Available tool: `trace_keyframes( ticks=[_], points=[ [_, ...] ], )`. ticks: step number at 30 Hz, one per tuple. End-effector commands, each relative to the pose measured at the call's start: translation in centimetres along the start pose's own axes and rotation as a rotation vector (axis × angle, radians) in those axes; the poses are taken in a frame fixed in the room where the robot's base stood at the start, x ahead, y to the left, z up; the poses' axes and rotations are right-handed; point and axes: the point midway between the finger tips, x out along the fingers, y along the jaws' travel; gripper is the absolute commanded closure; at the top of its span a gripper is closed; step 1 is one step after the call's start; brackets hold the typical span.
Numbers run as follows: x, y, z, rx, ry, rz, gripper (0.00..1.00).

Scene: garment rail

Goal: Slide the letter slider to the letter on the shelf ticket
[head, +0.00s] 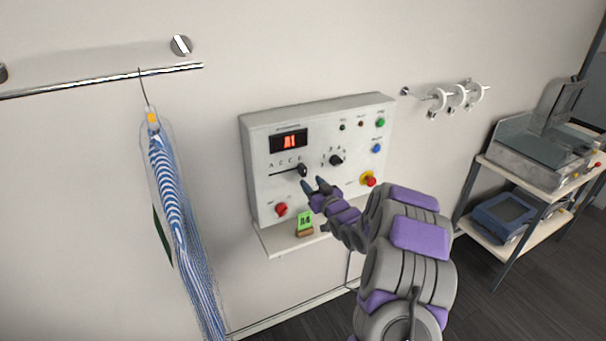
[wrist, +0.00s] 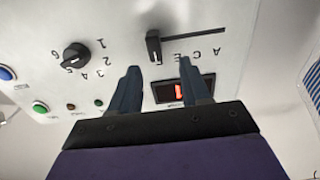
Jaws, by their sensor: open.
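The letter slider (head: 303,170) is a dark knob at the right end of a horizontal slot on the grey control panel (head: 262,200), under a row of letters. In the wrist view, which is turned over, the slider (wrist: 153,47) shows between and just beyond my fingertips. My gripper (head: 315,184) is open and empty, close to the panel; I see no contact with the knob. The green shelf ticket (head: 305,221) stands in a brown holder on the small shelf (head: 276,243) below; its small print is hard to read, perhaps ending in 4.
A red display (head: 289,142) sits above the slider, apparently reading A1. A numbered dial (head: 336,160), red knob (head: 281,209), yellow-ringed red button (head: 368,179) and coloured buttons share the panel. A bagged striped garment (head: 170,190) hangs left. A cart (head: 538,178) stands right.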

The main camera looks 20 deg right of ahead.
Motion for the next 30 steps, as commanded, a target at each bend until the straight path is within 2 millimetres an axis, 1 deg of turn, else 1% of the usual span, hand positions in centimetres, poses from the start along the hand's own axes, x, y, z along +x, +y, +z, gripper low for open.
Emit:
trace_keyframes(
  ticks=[1,3,9,15,21,29,30],
  points=[
    [0.9,0.0,0.2,0.001,-0.002,-0.002,0.53],
    [2.0,0.1,0.1,-0.001,-0.001,-0.001,0.53],
    [4.7,0.1,0.1,0.000,0.001,0.000,0.53],
    [6.5,-0.1,0.1,-0.001,-0.003,0.001,0.53],
    [7.3,-0.2,-0.1,-0.002,0.000,0.000,0.53],
    [7.3,0.2,0.0,0.002,-0.001,0.002,0.53],
    [7.3,0.2,0.0,0.002,-0.001,0.001,0.57]
  ],
)
